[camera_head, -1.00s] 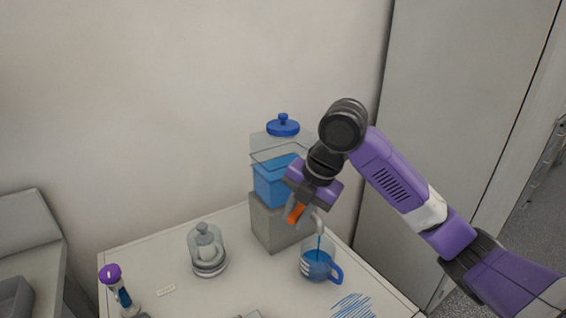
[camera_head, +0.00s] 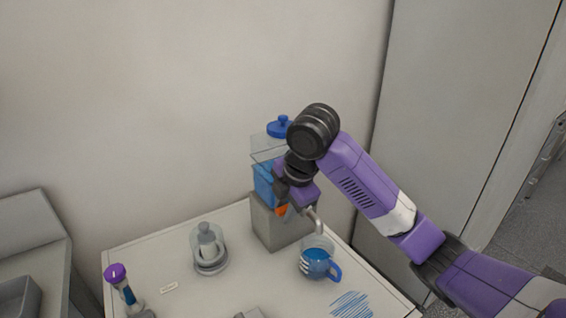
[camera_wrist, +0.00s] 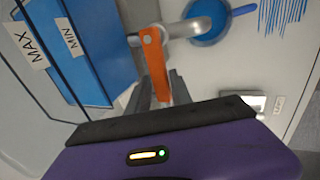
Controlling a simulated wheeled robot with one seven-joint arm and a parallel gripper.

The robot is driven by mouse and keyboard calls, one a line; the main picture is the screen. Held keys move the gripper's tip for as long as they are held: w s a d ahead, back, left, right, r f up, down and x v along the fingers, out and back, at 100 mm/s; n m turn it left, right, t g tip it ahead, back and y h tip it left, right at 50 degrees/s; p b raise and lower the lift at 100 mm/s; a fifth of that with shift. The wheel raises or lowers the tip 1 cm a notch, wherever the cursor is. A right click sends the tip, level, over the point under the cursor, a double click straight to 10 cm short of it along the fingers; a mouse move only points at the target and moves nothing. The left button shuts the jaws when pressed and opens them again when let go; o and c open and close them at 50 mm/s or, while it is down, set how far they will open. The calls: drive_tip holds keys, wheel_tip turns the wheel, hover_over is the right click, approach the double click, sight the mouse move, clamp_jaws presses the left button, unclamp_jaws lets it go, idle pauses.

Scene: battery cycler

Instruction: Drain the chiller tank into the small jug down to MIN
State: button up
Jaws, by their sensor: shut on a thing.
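The chiller tank (camera_head: 264,182) is a clear box with a blue lid, standing on a grey block; my arm partly hides it. In the wrist view its blue liquid (camera_wrist: 105,60) has its upper edge between the MAX label (camera_wrist: 31,45) and the MIN label (camera_wrist: 70,38), close to MIN. My gripper (camera_wrist: 160,85) is shut on the orange tap lever (camera_wrist: 154,60), beside the grey spout (camera_wrist: 190,28). The small jug (camera_head: 317,262) stands upright under the spout, holding blue liquid. I see no stream between spout and jug.
A glass jar with a grey stopper (camera_head: 208,245) stands left of the tank. A purple-topped tube (camera_head: 117,276) stands at the table's left edge. Blue scribble lines (camera_head: 351,304) mark the table in front of the jug. A wall stands behind.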

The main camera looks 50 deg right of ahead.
drive_tip(key=shift+o, duration=1.2)
drive_tip(key=p+v, duration=0.7)
drive_tip(key=p, duration=0.1)
drive_tip(key=shift+r, duration=0.4)
